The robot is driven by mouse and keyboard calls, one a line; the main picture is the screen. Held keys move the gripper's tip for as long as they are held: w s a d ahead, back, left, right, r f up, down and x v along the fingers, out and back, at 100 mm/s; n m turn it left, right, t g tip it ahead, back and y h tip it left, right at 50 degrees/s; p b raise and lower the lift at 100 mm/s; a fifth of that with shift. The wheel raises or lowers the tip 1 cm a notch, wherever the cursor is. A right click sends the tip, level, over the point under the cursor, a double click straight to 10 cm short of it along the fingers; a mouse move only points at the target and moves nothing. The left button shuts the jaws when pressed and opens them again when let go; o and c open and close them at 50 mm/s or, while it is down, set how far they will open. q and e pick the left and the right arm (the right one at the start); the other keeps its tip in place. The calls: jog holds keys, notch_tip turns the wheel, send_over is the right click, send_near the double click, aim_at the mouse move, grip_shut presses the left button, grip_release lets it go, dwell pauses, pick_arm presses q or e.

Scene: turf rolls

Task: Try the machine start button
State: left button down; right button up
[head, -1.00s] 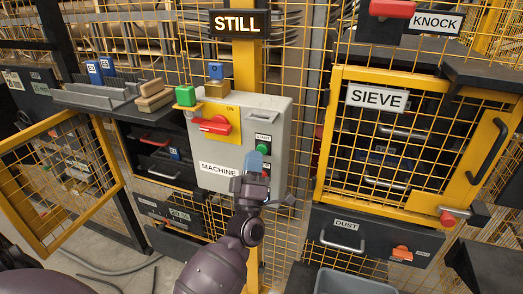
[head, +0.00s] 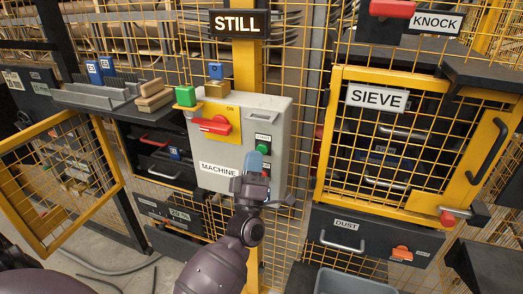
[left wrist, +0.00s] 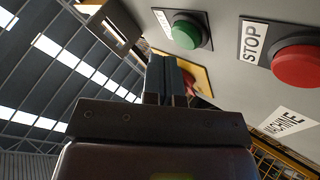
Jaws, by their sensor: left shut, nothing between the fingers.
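The grey machine box (head: 275,118) is fixed to the yellow post. Its green start button (head: 262,148) shows on the front face, just above my left gripper (head: 256,163). In the left wrist view the green button (left wrist: 188,31) and the red stop button (left wrist: 299,62) stand out from the box face. My left gripper (left wrist: 165,75) is shut and empty there, its fingertips near the green button. I cannot tell whether they touch the face. In the head view the red stop button is largely hidden behind the gripper. My right gripper is not in view.
A red switch handle (head: 213,126) on a yellow plate sits at the box's upper left. A STILL sign (head: 239,24) hangs above. An open yellow mesh door (head: 62,180) stands at left, and the SIEVE cage (head: 334,140) at right.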

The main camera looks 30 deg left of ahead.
pick_arm(q)
jog(key=shift+w, duration=0.15)
jog(key=shift+w+a, duration=0.1)
jog(key=shift+w, duration=0.2)
jog(key=shift+w+a, duration=0.1)
jog(key=shift+w, duration=0.3)
dwell(1.1)
jog(key=shift+s, duration=0.2)
jog(key=shift+s+d, duration=0.25)
jog(key=shift+s, duration=0.4)
jog(key=s+p, duration=0.1)
jog(key=s, duration=0.1)
jog(key=s+d, duration=0.1)
jog(key=s, duration=0.1)
jog(key=shift+s+p, duration=0.35)
jog(key=shift+s, duration=0.05)
